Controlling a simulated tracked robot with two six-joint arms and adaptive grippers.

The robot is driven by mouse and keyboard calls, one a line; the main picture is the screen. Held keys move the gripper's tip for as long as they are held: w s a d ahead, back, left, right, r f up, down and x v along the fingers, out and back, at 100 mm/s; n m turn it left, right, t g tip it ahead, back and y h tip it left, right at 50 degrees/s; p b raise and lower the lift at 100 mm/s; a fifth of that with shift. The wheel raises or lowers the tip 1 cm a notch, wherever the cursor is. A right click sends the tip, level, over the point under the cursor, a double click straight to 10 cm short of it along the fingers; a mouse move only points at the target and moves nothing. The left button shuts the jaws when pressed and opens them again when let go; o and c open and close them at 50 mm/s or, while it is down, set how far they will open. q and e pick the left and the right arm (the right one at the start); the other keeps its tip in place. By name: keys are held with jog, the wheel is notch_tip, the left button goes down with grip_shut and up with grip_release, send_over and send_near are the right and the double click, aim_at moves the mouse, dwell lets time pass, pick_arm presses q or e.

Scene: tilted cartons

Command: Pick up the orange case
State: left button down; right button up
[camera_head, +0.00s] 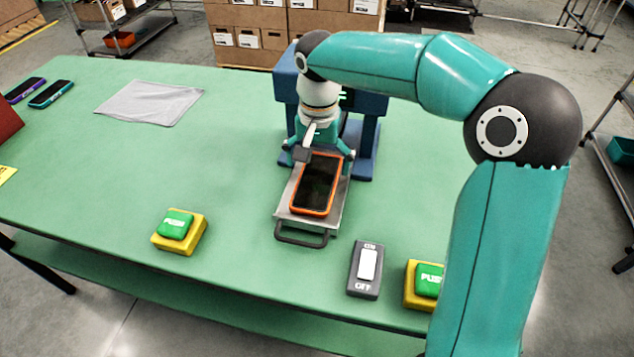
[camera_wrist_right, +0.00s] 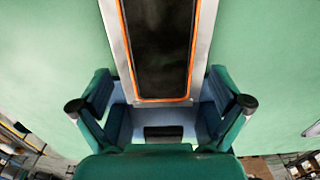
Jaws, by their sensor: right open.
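The orange case (camera_head: 316,184) is an orange-rimmed phone case with a black face. It lies on a metal tray (camera_head: 285,217) with a dark handle, in front of a blue machine (camera_head: 364,141). My right gripper (camera_head: 318,156) is over the far end of the case. In the right wrist view the case (camera_wrist_right: 160,50) runs up between the fingers of my right gripper (camera_wrist_right: 160,104), which are spread wide with one on each side of the tray. I see no finger touching the case. My left gripper is not in view.
Two yellow boxes with green push buttons (camera_head: 176,225) (camera_head: 430,279) and a grey on/off switch (camera_head: 366,268) stand near the table's front edge. A grey cloth (camera_head: 149,102) and two phone-like cases (camera_head: 50,93) (camera_head: 24,90) lie to the left. The green table (camera_head: 100,170) is otherwise largely clear.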

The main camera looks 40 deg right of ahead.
aim_at(318, 177)
jog(key=shift+f, duration=1.6)
jog(key=shift+c, duration=0.3)
jog(key=c, duration=1.2)
jog(key=shift+o, duration=0.2)
jog(key=shift+r, duration=0.1)
